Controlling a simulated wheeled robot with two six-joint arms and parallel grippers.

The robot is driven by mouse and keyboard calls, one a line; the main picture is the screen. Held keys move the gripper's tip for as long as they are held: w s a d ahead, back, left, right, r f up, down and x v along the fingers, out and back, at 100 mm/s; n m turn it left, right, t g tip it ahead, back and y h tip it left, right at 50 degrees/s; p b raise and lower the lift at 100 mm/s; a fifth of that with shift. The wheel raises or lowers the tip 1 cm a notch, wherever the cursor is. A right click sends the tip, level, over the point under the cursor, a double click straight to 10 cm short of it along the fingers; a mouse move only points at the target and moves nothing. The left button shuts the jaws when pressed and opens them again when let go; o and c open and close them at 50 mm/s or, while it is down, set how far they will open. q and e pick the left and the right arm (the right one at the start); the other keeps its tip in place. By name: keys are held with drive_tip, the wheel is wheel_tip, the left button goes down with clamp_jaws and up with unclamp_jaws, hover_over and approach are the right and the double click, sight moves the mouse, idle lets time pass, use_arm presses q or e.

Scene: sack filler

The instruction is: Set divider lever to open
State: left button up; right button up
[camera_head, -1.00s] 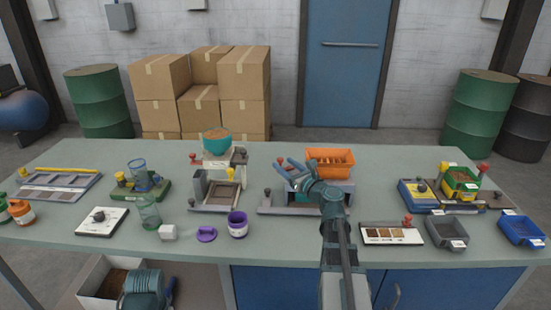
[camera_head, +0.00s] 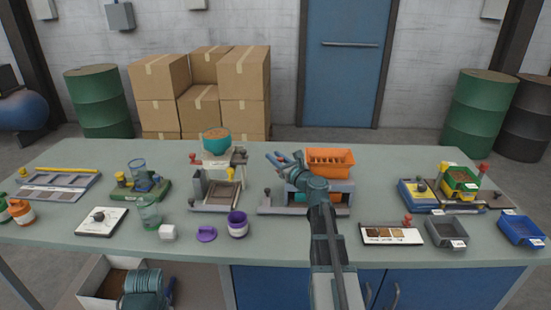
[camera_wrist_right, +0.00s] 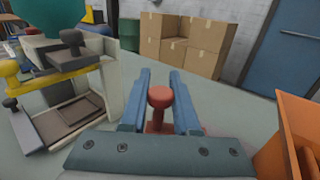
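The orange hopper (camera_head: 331,161) with dividing slats sits on a grey stand (camera_head: 337,187) at the middle right of the table. Its edge also shows at the right of the right wrist view (camera_wrist_right: 295,140). My right gripper (camera_head: 282,158) is just left of the hopper. In the right wrist view, a red round-topped knob (camera_wrist_right: 159,97) stands between the two blue fingers of my right gripper (camera_wrist_right: 160,76). The fingers are apart, one on each side of it; firm contact is not visible. In the head view the fingers hide this knob.
Left of the gripper stands a filler with a teal bowl (camera_head: 216,141) and a black-knobbed lever (camera_wrist_right: 71,38). A purple cup (camera_head: 238,225) is in front. A sample tray (camera_head: 391,235) and grey bin (camera_head: 446,231) lie to the right.

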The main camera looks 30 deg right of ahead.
clamp_jaws()
drive_tip(key=shift+w+d+m+h, duration=0.15)
drive_tip(key=shift+m+h, duration=0.2)
drive_tip(key=shift+h, duration=0.2)
drive_tip(key=shift+w+d+m+h, duration=0.1)
drive_tip(key=shift+m+h, duration=0.25)
drive_tip(key=shift+h, duration=0.2)
drive_tip(key=o, duration=0.6)
unclamp_jaws()
drive_tip(key=shift+w+a, duration=0.1)
